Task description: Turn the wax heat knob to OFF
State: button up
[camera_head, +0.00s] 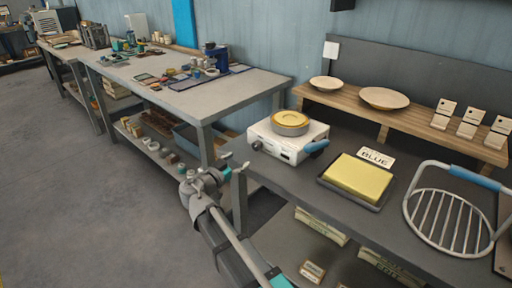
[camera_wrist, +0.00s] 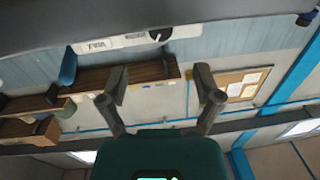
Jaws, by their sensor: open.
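The wax heater is a white box (camera_head: 312,138) on the dark bench, with a round pan holding a yellow disc on top. Its dark knob (camera_head: 257,145) is at the left of the front face. In the wrist view, which looks upside down, the white front panel (camera_wrist: 100,44) and the dark knob (camera_wrist: 158,35) show at the top. I cannot read the knob's setting. My gripper (camera_head: 235,163) is open and empty, in front of the heater and low to its left, apart from the knob. Its two spread fingers show in the wrist view (camera_wrist: 161,88).
A yellow block on a dark tray (camera_head: 377,204), a BLUE sign (camera_head: 377,158) and a wire rack with a blue handle (camera_head: 447,221) are right of the heater. A wooden shelf (camera_head: 340,101) with plates stands behind. A workbench (camera_head: 223,98) is at left; the floor there is clear.

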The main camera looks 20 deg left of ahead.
aim_at(255, 147)
jog(key=x, duration=0.9)
jog(key=shift+w+d, duration=0.15)
jog(key=shift+w, duration=0.2)
jog(key=shift+c, duration=0.3)
jog(key=c, duration=1.1)
